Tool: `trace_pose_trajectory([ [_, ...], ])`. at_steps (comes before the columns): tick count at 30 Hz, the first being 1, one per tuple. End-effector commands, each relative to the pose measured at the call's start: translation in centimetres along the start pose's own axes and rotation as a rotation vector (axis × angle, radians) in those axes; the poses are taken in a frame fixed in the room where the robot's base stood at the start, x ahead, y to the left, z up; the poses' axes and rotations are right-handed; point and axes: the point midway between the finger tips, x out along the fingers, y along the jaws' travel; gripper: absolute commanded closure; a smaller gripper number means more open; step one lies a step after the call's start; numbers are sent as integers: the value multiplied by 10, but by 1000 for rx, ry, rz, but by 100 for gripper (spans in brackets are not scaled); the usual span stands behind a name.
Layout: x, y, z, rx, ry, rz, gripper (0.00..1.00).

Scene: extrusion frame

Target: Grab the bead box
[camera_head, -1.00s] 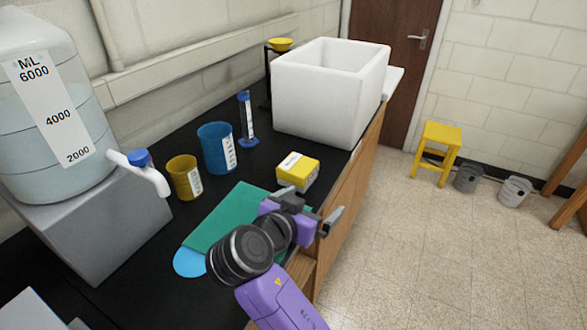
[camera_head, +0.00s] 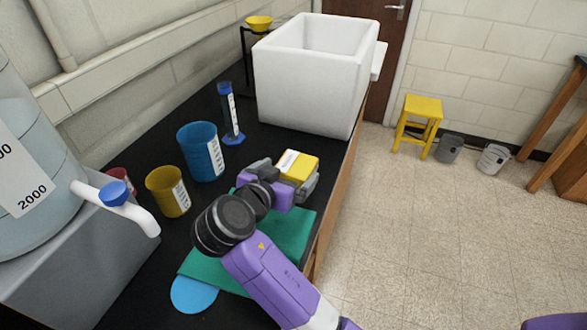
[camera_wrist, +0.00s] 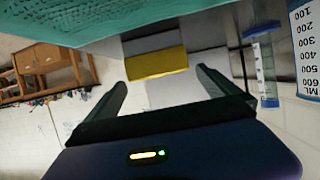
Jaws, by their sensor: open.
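The bead box, which I take to be the small yellow box with a white label (camera_head: 299,166), sits on the black bench top in front of the white tub. It also shows in the wrist view as a yellow and grey block (camera_wrist: 156,64). My gripper (camera_head: 284,178) is open at the near side of the box, with one finger toward its left and one toward its right. In the wrist view my gripper's (camera_wrist: 161,80) fingertips flank the near edge of the box with gaps. Whether they touch it cannot be told. My gripper hides the box's lower near part.
A green mat (camera_head: 292,238) and a light blue disc (camera_head: 194,293) lie below my arm. A blue beaker (camera_head: 199,153), a yellow beaker (camera_head: 166,193) and a blue cylinder (camera_head: 230,115) stand to the left. The white tub (camera_head: 305,90) stands behind. Open floor is at right.

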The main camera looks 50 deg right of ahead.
Motion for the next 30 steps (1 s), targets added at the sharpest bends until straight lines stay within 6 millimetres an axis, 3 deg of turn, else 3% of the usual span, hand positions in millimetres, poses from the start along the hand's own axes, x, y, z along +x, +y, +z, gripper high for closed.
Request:
trace_pose_trajectory([
  [12, 50, 1, 6, 0, -1, 3, 0],
  [21, 56, 0, 8, 0, -1, 0, 0],
  [30, 55, 0, 8, 0, 0, -1, 57],
])
